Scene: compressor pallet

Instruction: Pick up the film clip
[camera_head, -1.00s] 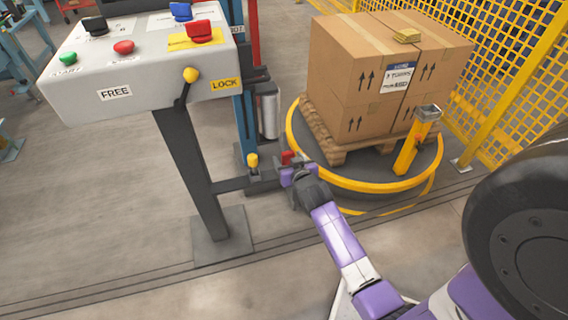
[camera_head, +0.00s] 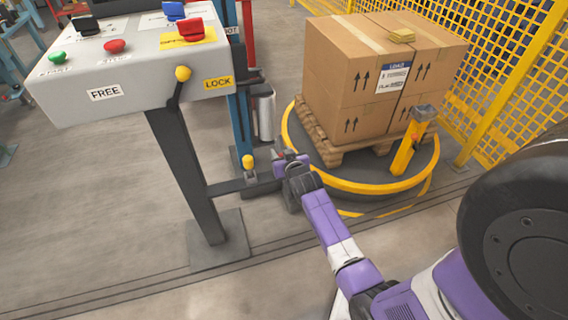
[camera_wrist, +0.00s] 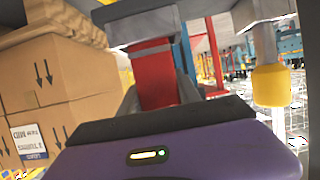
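A small red piece (camera_wrist: 156,78), which I take to be the film clip, is in front of my gripper in the wrist view. It joins a grey block (camera_wrist: 140,24), and dark grey parts show close on both sides of it. In the head view the red piece (camera_head: 281,153) is a tiny spot at the tip of my gripper (camera_head: 290,159), low beside the turntable. My gripper's purple body fills the bottom of the wrist view. Its fingertips are not clearly seen, so I cannot tell whether they touch or grip the red piece.
A yellow-capped post (camera_head: 248,162) stands just left of my gripper; its cap (camera_wrist: 271,86) is close in the wrist view. Stacked cartons (camera_head: 345,75) stand on a pallet on the turntable (camera_head: 350,182) to the right. The control console (camera_head: 140,75) stands at left. Open floor lies in front.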

